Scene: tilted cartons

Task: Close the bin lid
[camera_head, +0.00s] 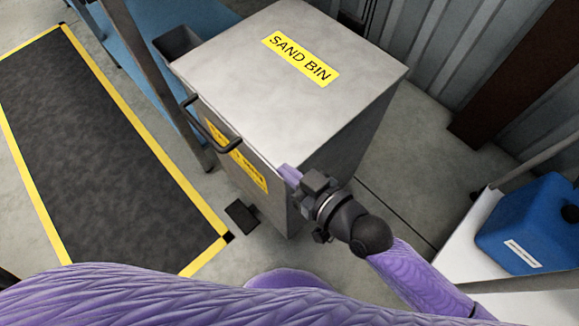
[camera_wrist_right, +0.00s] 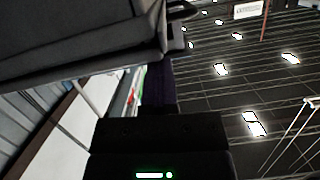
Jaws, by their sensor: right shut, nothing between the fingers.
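The grey metal sand bin (camera_head: 272,190) stands in the middle of the head view. Its lid (camera_head: 300,105), with a yellow "SAND BIN" label, lies over the top, and I see no gap under it. A dark bar handle (camera_head: 206,124) is on the front side. My right gripper (camera_head: 288,174) is shut and empty at the bin's near corner, just below the lid's edge; whether it touches is unclear. In the right wrist view the gripper's fingers (camera_wrist_right: 157,88) point up beside a dark grey panel (camera_wrist_right: 80,35), apparently part of the bin. My left gripper is not in view.
A black mat with yellow borders (camera_head: 100,140) lies on the floor at left. A blue container (camera_head: 525,225) sits on a white surface at right. Corrugated wall (camera_head: 450,45) stands behind.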

